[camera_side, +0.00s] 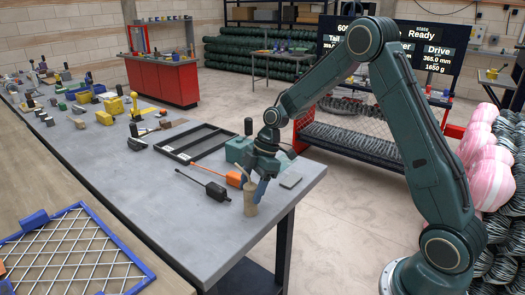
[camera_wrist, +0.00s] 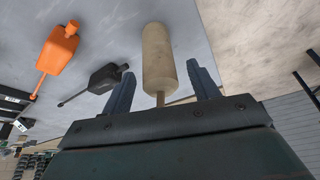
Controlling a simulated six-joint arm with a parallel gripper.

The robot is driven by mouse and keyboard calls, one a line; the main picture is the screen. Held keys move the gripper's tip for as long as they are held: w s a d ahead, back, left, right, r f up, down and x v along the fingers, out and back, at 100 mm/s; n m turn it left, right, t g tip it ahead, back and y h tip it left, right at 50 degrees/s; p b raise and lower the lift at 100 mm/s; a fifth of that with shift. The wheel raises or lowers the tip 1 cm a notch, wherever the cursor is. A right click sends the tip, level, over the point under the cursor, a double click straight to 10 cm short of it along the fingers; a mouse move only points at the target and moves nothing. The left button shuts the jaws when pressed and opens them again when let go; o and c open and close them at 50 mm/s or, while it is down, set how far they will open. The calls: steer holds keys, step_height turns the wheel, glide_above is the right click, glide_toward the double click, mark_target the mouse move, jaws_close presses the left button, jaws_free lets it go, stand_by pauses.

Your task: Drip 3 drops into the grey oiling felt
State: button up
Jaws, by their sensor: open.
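My gripper (camera_side: 257,187) is pointed down at the near right end of the grey bench. In the wrist view its two fingers (camera_wrist: 161,75) are apart.
A teal block (camera_side: 238,150) and a black open frame (camera_side: 196,142) lie behind the cans. Many small tools crowd the bench's far left. A blue-edged mesh panel (camera_side: 75,255) is at the near left. The bench surface (camera_side: 165,205) left of the black can is clear.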

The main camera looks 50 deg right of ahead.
steer(key=shift+f, duration=0.2)
stand_by(0.3)
jaws_close()
steer(key=shift+r, duration=0.2)
step_height(320, 180, up, 20)
steer(key=shift+f, duration=0.15)
stand_by(0.6)
stand_by(0.9)
